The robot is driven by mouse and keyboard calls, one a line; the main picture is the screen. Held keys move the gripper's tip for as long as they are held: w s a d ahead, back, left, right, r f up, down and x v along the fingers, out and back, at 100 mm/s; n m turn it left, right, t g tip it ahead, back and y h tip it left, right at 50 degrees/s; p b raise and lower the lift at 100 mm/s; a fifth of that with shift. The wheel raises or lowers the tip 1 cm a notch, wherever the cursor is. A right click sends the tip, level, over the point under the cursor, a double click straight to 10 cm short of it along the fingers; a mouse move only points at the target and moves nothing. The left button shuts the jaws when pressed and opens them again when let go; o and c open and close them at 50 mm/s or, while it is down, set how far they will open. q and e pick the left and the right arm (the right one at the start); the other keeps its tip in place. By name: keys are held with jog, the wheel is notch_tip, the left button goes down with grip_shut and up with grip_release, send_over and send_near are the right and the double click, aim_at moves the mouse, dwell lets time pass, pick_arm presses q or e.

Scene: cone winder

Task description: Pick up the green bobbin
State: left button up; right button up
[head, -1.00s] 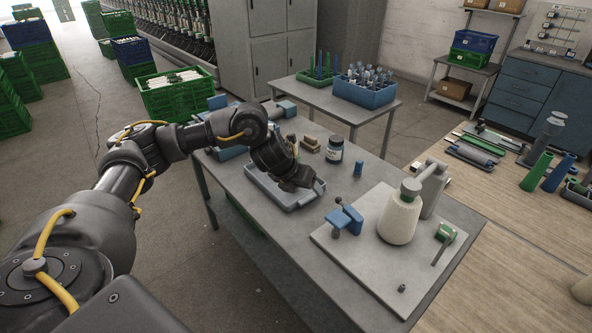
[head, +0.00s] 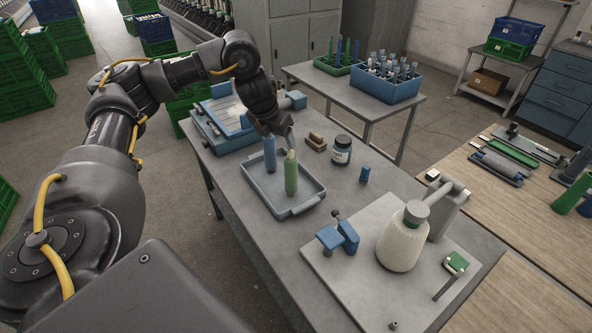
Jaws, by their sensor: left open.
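The green bobbin (head: 291,176) stands upright in the grey-blue tray (head: 312,204) on the grey table, a pale tip at its top. A blue bobbin (head: 269,154) stands upright behind it to the left in the same tray. My left gripper (head: 288,138) points down just above and behind the green bobbin's top. It is open and holds nothing that I can see. One finger shows near the bobbin's tip; whether they touch I cannot tell. My right gripper is not in view.
A dark jar (head: 342,150), brown blocks (head: 316,141) and a small blue cylinder (head: 365,174) stand beyond the tray. A white cone (head: 403,243) stands on the winder plate at the right, with a blue clamp (head: 338,238) beside it.

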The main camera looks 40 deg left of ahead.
aim_at(289, 153)
pick_arm(q)
jog(key=b+x, duration=0.1)
jog(key=x, duration=0.1)
jog(key=d+x, duration=0.1)
jog(key=x, duration=0.1)
jog(key=shift+w+f+b, duration=0.3)
jog(key=shift+f+b, duration=0.05)
jog(key=shift+b, duration=0.05)
jog(key=shift+w+f, duration=0.2)
jog(key=shift+f, duration=0.2)
jog(key=shift+a, duration=0.15)
jog(key=shift+s+f, duration=0.1)
jog(key=shift+f, duration=0.05)
jog(key=x, duration=0.4)
jog(key=shift+w+f, duration=0.3)
jog(key=shift+s, duration=0.1)
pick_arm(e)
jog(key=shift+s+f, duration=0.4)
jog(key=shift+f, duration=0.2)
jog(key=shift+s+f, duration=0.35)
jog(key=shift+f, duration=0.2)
pick_arm(q)
jog(key=shift+c, duration=0.4)
